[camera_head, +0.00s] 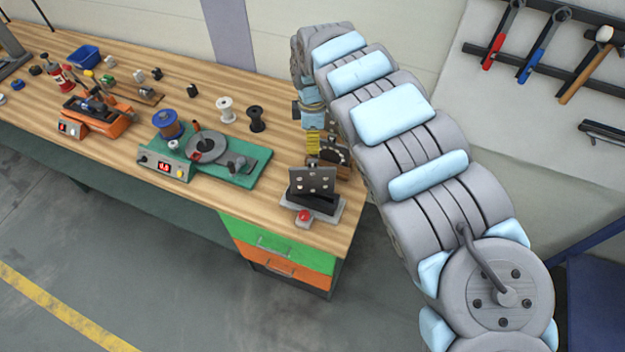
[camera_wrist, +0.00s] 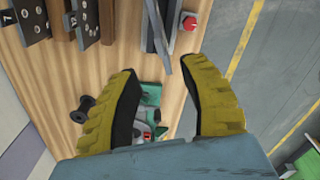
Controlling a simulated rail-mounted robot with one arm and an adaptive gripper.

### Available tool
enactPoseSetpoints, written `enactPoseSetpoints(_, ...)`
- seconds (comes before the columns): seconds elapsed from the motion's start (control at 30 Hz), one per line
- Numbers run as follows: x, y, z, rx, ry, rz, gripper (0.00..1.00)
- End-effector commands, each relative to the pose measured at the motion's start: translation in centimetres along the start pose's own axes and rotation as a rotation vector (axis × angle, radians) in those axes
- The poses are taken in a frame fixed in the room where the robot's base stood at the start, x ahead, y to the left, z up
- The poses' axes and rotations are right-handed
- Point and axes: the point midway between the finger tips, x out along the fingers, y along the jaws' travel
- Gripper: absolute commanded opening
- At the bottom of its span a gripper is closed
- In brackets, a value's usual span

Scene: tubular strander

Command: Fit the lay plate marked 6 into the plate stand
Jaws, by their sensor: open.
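My gripper (camera_head: 313,143) hangs over the right end of the bench, behind the plate stand (camera_head: 325,211). In the wrist view, its two yellow fingers stand apart (camera_wrist: 160,66). A dark plate with several pale holes (camera_head: 313,180) stands upright at the stand; its number is not readable, and I cannot tell how fully it is seated. In the wrist view, the stand's red button (camera_wrist: 190,22) shows past the fingertips. A plate marked 7 (camera_wrist: 33,22) and another dark plate (camera_wrist: 86,24) sit at the upper left. I cannot read a 6 anywhere.
A wooden rack (camera_head: 335,157) is close behind the stand. A green winding unit (camera_head: 215,165), a white spool (camera_head: 226,109) and a black spool (camera_head: 256,118) are to the left. The bench's front edge is just before the stand. Tools hang on the wall at right.

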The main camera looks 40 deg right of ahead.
Motion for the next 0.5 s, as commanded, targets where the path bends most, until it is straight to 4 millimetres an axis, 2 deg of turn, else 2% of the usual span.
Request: enactPoseSetpoints(0.5,5.7,-0.1,-0.1,0.0,0.003,-0.002,0.43)
